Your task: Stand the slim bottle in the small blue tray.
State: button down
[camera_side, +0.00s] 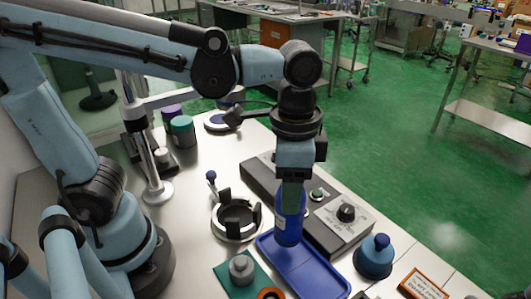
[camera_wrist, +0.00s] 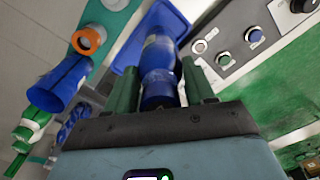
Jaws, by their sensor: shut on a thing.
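The slim bottle (camera_side: 289,229) is dark blue and hangs upright below my gripper (camera_side: 291,193) in the side view. My gripper is shut on its upper part. In the wrist view the bottle (camera_wrist: 159,60) lies between the two green fingers of my gripper (camera_wrist: 160,88). The small blue tray (camera_side: 312,275) lies on the table. The bottle's lower end overlaps the tray's far end in the side view; I cannot tell whether it touches the tray floor. The tray (camera_wrist: 128,55) also shows behind the bottle in the wrist view.
A grey control box (camera_side: 335,222) with a knob and buttons stands close along the tray's right. A black-ringed fixture (camera_side: 237,232) stands to the left. A teal mat (camera_side: 222,276) with a grey weight (camera_side: 241,268) lies front left. A round blue bottle (camera_side: 374,257) stands right.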

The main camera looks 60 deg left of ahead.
jog(key=shift+f, duration=2.15)
jog(key=shift+c, duration=2)
grip_release()
notch_tip(320, 180, up, 12)
jog(key=w+a+f+n+t, duration=0.2)
jog(key=a+f+n+t, duration=0.5)
jog(key=a, duration=0.6)
notch_tip(320, 180, down, 2)
jog(key=shift+w+f+n, duration=0.1)
jog(key=shift+w+n, duration=0.15)
jog(key=shift+n, duration=0.05)
jog(key=shift+a, duration=0.1)
